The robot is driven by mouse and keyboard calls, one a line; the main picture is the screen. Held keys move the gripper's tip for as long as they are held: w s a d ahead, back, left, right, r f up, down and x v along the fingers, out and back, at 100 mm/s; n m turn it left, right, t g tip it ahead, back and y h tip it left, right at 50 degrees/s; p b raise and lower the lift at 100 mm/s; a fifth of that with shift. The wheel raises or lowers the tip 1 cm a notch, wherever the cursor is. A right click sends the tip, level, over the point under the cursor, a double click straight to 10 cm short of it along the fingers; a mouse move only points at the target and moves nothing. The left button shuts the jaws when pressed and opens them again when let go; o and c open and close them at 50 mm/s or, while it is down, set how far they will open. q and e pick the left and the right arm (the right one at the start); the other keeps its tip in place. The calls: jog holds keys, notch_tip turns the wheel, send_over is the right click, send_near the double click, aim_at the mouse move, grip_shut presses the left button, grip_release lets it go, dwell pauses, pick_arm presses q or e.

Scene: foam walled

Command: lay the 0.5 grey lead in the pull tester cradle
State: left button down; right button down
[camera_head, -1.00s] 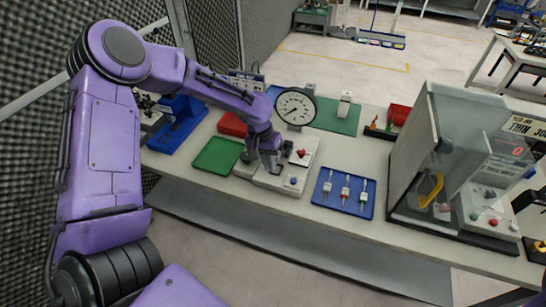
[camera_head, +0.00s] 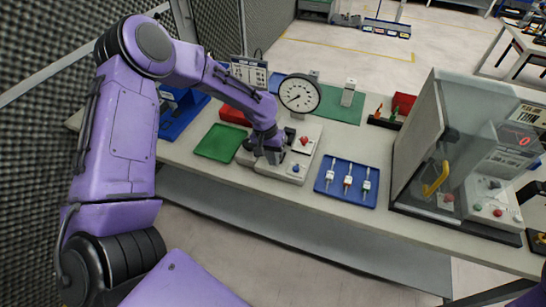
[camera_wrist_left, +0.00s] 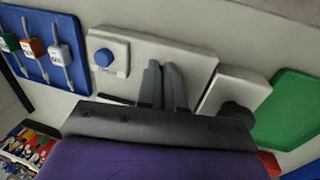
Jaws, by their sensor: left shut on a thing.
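The pull tester (camera_head: 268,168) is a pale box with a round dial (camera_head: 299,93), a red knob (camera_head: 304,141) and a blue button (camera_head: 296,168). My left gripper (camera_head: 274,158) is low over its top, left of the blue button. In the wrist view its two fingers (camera_wrist_left: 163,84) are close together over the pale plate; what they hold is hidden. Three leads lie in the blue tray (camera_head: 343,202): a pale-labelled one (camera_head: 330,175), likely the grey lead, a red-orange one (camera_head: 348,182) and a green one (camera_head: 366,186). Their sizes are unreadable. The cradle is not clear behind my gripper. My right gripper is out of view.
A green tray (camera_head: 218,143) lies left of the tester, with a red bin (camera_head: 234,115) behind. A glass-shielded machine (camera_head: 465,150) stands to the right. A green mat (camera_head: 335,107) lies behind. The bench front edge is close.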

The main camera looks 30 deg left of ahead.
pick_arm(q)
jog(key=shift+s+r+p, duration=0.15)
jog(key=shift+s+p, duration=0.1)
jog(key=shift+p, duration=0.15)
jog(key=shift+w+f+b, duration=0.1)
jog(key=shift+f+b, duration=0.25)
jog(key=shift+f, duration=0.45)
jog(key=c, duration=1.2)
grip_release()
jog(key=shift+r, duration=0.2)
notch_tip(320, 180, up, 10)
jog(key=a+b, duration=0.1)
jog(key=a, duration=0.1)
jog(key=shift+s+b, duration=0.3)
jog(key=shift+b, duration=0.1)
